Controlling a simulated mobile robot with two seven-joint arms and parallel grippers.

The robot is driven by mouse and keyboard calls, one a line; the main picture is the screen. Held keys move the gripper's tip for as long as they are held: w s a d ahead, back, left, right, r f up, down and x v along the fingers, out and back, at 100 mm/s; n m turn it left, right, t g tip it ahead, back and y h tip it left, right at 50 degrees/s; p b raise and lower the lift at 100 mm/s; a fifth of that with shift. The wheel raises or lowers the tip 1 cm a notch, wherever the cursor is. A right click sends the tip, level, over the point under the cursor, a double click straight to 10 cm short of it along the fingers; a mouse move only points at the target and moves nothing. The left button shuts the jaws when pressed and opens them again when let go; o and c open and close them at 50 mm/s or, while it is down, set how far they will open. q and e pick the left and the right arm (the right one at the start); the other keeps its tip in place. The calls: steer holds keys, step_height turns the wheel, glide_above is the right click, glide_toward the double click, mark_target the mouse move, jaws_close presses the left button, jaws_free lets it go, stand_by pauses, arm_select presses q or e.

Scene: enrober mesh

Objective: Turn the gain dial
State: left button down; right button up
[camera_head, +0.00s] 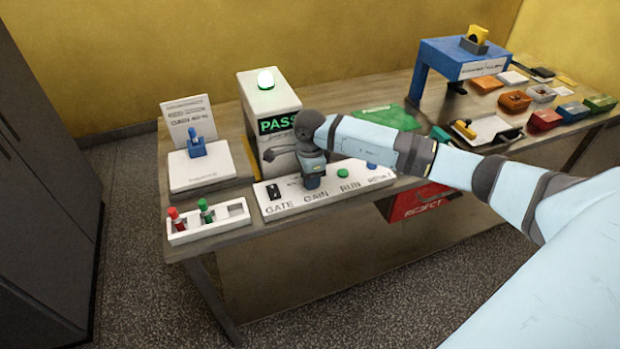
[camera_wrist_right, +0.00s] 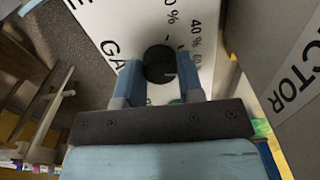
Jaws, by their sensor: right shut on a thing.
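A white control panel (camera_head: 332,183) at the bench's front edge has labels GATE, GAIN, RUN and RESULT. My right gripper (camera_head: 313,183) points down at it above the GAIN label. In the right wrist view the gain dial (camera_wrist_right: 159,63) is a round black knob with a pale mark, beside printed percent marks. The right gripper's two blue fingers (camera_wrist_right: 159,80) are shut on the dial from both sides. In the head view the gripper hides the dial. My left gripper is in neither view.
Behind the panel stands a white detector box (camera_head: 265,97) with a lit green lamp and a PASS display. A black GATE switch (camera_head: 273,192) and a green RUN button (camera_head: 343,174) flank the gripper. A white rack (camera_head: 232,221) holds red and green pieces at left. A red REJECT bin (camera_head: 420,203) sits below.

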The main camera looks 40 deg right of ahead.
steer(key=shift+m, duration=0.8)
steer(key=o, duration=0.9)
steer(key=shift+r, duration=0.1)
step_height(320, 180, up, 14)
steer(key=shift+f+b, duration=0.15)
steer(key=shift+b, duration=0.65)
